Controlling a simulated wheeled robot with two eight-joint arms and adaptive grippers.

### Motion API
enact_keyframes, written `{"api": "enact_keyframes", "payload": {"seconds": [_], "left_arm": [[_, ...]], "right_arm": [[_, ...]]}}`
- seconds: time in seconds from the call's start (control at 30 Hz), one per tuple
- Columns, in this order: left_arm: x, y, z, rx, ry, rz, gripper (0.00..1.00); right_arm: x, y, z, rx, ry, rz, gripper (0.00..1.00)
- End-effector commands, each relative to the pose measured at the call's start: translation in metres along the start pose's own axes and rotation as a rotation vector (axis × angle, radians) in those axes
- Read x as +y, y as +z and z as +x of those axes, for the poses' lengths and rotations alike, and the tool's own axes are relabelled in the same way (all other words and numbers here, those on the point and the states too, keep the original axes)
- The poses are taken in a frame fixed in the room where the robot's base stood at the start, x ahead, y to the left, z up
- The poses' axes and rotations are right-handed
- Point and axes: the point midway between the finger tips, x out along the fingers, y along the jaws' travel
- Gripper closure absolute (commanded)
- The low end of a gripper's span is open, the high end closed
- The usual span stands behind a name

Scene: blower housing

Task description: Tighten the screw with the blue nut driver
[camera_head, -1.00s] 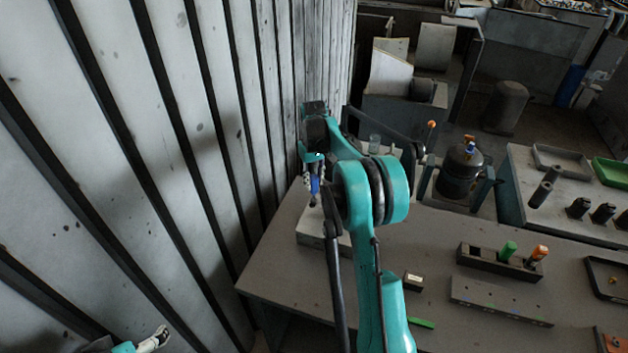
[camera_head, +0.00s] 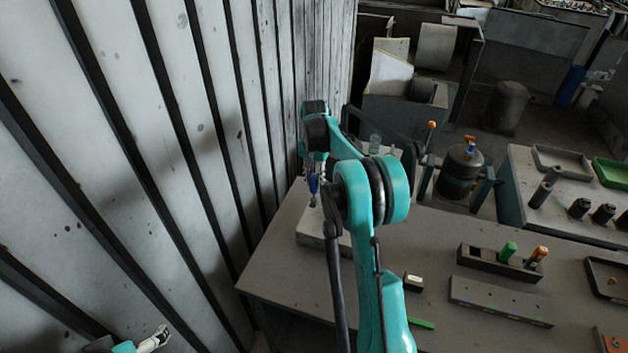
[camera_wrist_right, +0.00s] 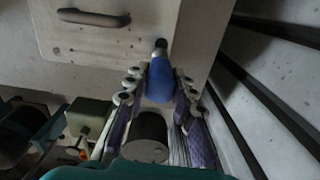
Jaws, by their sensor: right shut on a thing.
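My right gripper (camera_head: 312,182) is shut on the blue nut driver (camera_head: 314,187), which points down over the pale blower housing (camera_head: 312,238) at the table's left end. In the right wrist view, the blue handle (camera_wrist_right: 160,82) sits between the gripper's fingers (camera_wrist_right: 158,90). The driver's metal tip meets or hovers just at a dark round spot on the housing face (camera_wrist_right: 105,55); I cannot tell whether it touches. The screw itself is not clearly visible. A small part of my left arm, seemingly its gripper (camera_head: 155,339), shows at the lower left, far from the table.
A corrugated metal wall (camera_head: 215,130) stands close to the left of the housing. A dark rack (camera_head: 497,262) with green and orange handled drivers, a long block (camera_head: 500,301) and a small dark box (camera_head: 413,282) are on the table's right. The housing carries a dark handle (camera_wrist_right: 93,17).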

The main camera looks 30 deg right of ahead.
Motion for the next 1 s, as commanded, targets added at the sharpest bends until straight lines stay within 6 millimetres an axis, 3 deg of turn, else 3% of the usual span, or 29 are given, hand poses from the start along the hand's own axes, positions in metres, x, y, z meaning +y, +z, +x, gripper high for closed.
{"api": "enact_keyframes", "payload": {"seconds": [0.73, 1.0], "left_arm": [[0.0, -0.011, -0.015, 0.0, 0.0, 0.0, 0.0], [0.0, -0.023, -0.032, 0.0, 0.0, 0.0, 0.0]], "right_arm": [[0.0, 0.0, -0.029, 0.0, 0.0, -0.001, 1.0], [0.0, 0.0, -0.059, 0.0, 0.0, -0.001, 1.0]]}}
